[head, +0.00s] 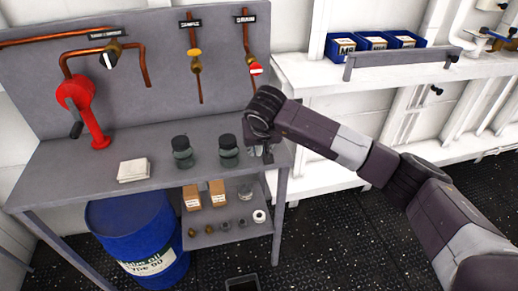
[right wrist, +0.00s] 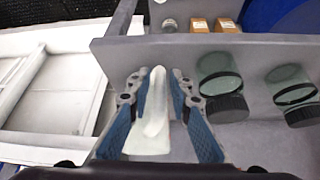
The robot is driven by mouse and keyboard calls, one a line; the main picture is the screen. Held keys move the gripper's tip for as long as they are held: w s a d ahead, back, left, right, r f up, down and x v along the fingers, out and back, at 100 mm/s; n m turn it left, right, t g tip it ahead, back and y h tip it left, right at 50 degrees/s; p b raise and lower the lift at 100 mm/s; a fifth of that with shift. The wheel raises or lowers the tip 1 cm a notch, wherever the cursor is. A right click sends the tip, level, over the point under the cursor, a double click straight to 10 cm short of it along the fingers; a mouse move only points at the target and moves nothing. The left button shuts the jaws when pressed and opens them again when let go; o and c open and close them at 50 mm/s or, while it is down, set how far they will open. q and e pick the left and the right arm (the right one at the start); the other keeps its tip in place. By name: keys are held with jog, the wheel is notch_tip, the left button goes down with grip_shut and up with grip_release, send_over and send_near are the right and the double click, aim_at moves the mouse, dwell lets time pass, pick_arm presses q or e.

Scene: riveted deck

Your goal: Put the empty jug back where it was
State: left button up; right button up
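The white jug (right wrist: 157,115) shows in the right wrist view as a narrow pale shape between my right gripper's blue-padded fingers. My right gripper (right wrist: 160,82) is partly closed with the fingers on both sides of it, and it looks gripped. In the head view my right gripper (head: 262,152) points down at the right end of the grey bench (head: 95,150) and hides most of the jug. I cannot tell whether the jug touches the bench top. My left gripper is not in view.
Two dark-lidded jars (head: 182,152) (head: 228,151) stand just left of my right gripper. A white pad (head: 133,170) lies further left, near a red hand pump (head: 85,110). Valved copper pipes (head: 196,65) line the back panel. A blue drum (head: 140,240) and a lower shelf (head: 225,235) are beneath.

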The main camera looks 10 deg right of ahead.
jog(key=shift+o, duration=0.6)
jog(key=shift+r, duration=0.25)
jog(key=b+v, duration=0.1)
jog(key=v, duration=1.1)
jog(key=shift+f, duration=0.15)
